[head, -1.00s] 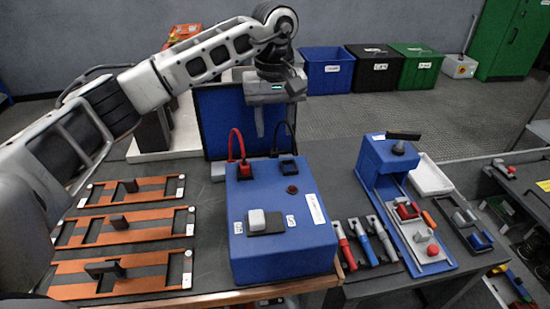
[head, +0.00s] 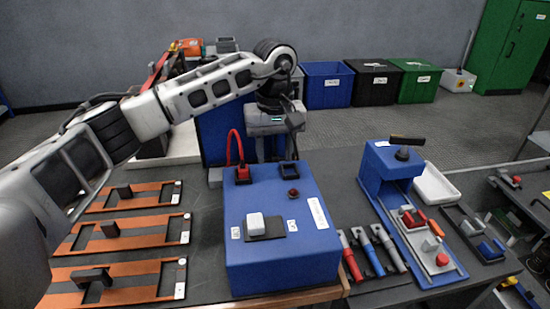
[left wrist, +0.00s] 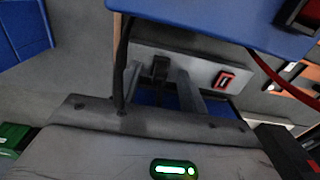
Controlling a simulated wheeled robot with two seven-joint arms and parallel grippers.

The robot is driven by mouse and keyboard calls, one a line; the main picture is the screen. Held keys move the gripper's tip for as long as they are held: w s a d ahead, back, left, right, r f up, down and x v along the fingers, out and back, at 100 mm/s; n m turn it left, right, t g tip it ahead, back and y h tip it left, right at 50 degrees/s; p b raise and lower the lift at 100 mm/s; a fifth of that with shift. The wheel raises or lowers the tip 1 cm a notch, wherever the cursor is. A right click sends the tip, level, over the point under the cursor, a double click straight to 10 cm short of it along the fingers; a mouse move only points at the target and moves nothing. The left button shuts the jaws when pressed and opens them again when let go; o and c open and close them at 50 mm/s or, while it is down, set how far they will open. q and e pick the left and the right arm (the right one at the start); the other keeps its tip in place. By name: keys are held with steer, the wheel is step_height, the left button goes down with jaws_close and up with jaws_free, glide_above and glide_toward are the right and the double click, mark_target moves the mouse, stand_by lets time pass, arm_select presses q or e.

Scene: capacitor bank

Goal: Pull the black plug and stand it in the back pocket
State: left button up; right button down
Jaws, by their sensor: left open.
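The blue box (head: 280,252) stands on the table, with a red plug (head: 243,174) on its top and a black-framed socket (head: 289,172) that looks empty. Behind the box, a grey rail (left wrist: 200,72) shows in the left wrist view. A black plug (left wrist: 160,69) stands upright at a pocket in that rail, and a red-rimmed pocket (left wrist: 223,80) beside it looks empty. My left gripper (head: 268,150) is low behind the box; in the left wrist view its open fingers (left wrist: 163,85) are on either side of the black plug. Whether they touch it is unclear. My right gripper is out of view.
A red cable (head: 235,138) arches up from the red plug, and a black cable (left wrist: 122,60) runs close by my left gripper. Orange boards (head: 130,232) lie left of the box. Several handled tools (head: 372,250) and a blue stand (head: 385,170) are to the right.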

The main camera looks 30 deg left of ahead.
mark_target(275, 149)
arm_select(q)
steer(key=shift+p, duration=0.35)
stand_by(0.7)
jaws_close()
steer(key=shift+r, duration=0.1)
steer(key=shift+r+p, duration=2.4)
steer(key=shift+r, duration=0.55)
